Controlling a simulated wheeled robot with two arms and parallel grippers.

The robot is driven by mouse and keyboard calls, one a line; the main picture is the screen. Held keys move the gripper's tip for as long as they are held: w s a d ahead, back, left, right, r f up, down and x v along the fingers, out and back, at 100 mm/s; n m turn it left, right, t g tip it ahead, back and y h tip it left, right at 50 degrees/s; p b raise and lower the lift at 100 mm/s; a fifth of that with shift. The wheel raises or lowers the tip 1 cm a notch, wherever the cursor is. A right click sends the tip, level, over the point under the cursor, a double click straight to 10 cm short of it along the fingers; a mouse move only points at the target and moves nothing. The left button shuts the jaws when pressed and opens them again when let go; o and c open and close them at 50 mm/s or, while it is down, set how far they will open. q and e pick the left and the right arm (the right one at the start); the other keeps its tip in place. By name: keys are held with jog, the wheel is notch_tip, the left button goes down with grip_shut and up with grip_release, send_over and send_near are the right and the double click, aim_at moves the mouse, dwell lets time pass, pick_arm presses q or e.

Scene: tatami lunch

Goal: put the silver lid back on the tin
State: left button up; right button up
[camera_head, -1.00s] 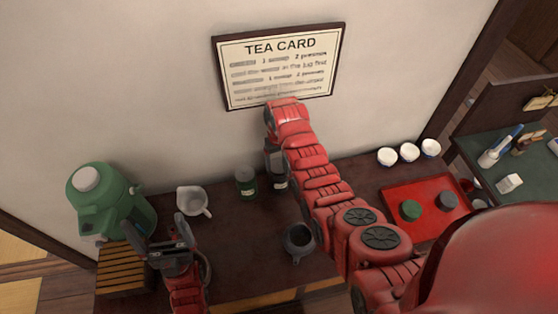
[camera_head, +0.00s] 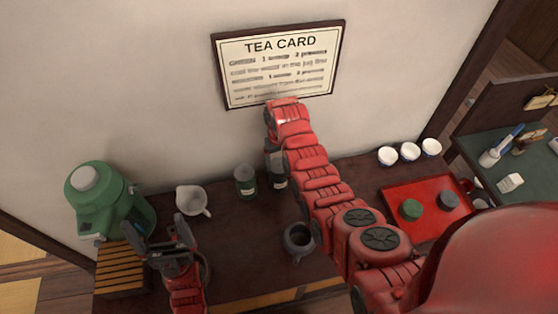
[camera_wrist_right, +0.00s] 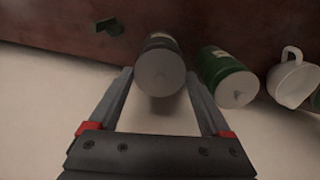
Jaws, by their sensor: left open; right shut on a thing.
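A dark tin (camera_head: 279,183) with a pale label stands near the wall, partly hidden by my right arm. In the right wrist view, the silver lid (camera_wrist_right: 158,75) is a round grey disc at the dark tin's top (camera_wrist_right: 160,42). My right gripper (camera_wrist_right: 158,85) is shut on the lid, one finger on each side. I cannot tell whether the lid is fully seated. A green tin (camera_head: 246,183) stands beside the dark tin; its grey top shows in the right wrist view (camera_wrist_right: 236,90). My left gripper (camera_head: 158,238) is open and empty at the front left.
A green dispenser (camera_head: 100,200) and white jug (camera_head: 192,201) stand left. A dark pot (camera_head: 298,241) stands near my right arm. The red tray (camera_head: 430,228) at right holds a green round piece (camera_head: 410,209) and a grey one (camera_head: 448,200). White cups (camera_head: 409,152) line the wall.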

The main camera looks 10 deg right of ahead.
jog(key=shift+f, duration=0.15)
jog(key=o, duration=0.7)
jog(key=shift+r+p, duration=0.3)
jog(key=shift+r, duration=0.9)
jog(key=shift+r+p, duration=0.45)
jog(key=shift+r, duration=1.85)
